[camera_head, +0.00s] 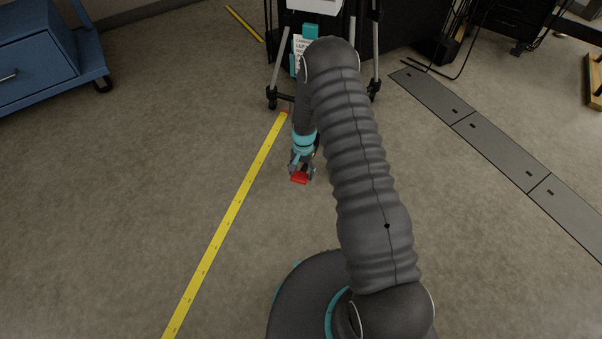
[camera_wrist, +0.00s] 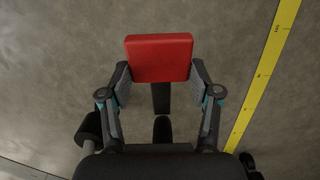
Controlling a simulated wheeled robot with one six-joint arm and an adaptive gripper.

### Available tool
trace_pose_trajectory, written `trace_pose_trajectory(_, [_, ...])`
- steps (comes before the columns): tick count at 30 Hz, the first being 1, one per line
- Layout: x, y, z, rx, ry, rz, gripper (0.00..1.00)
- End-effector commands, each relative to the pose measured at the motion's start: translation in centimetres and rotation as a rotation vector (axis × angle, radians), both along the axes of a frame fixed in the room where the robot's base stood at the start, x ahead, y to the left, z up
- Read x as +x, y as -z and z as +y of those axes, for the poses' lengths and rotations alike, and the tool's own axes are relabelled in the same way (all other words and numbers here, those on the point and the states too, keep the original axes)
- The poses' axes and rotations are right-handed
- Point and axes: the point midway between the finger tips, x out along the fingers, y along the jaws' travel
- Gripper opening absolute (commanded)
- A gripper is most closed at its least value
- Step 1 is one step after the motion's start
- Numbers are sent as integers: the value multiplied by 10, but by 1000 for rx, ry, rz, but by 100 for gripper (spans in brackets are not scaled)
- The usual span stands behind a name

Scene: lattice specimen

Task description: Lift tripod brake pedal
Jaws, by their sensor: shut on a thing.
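The brake pedal (camera_head: 300,179) shows in the head view as a small red pad just below my gripper (camera_head: 302,172). In the wrist view the red pad (camera_wrist: 160,56) is between the two fingertips of my gripper (camera_wrist: 160,76), which is shut on its sides. A dark bar lies under the pad and runs back toward the wrist; its far end is hidden. The tripod (camera_head: 280,62) stands at the top of the head view, with dark casters on its silver legs. My arm covers part of it. I cannot tell the pedal's exact height above the floor.
A yellow tape strip (camera_head: 226,222) runs along the floor left of my gripper. A blue cabinet (camera_head: 38,55) stands at upper left. Grey floor plates (camera_head: 497,152) lie at right. Black cables (camera_head: 470,50) hang at upper right.

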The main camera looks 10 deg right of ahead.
Motion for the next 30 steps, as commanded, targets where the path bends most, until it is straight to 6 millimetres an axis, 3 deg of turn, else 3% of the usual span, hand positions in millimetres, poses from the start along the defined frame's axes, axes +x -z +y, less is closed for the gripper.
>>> trace_pose_trajectory(1, [8, -3, -4, -1, 3, -21, 0])
trace_pose_trajectory(8, [8, -2, -4, -2, 3, -20, 0])
trace_pose_trajectory(9, [8, -2, -4, -2, 3, -19, 70])
trace_pose_trajectory(11, [7, -2, -3, -2, 3, -17, 85])
trace_pose_trajectory(12, [6, -2, -2, -1, 1, -15, 88])
trace_pose_trajectory(23, [1, 1, 3, 0, -6, -7, 88])
trace_pose_trajectory(30, [-6, 22, 4, -1, -2, -3, 88])
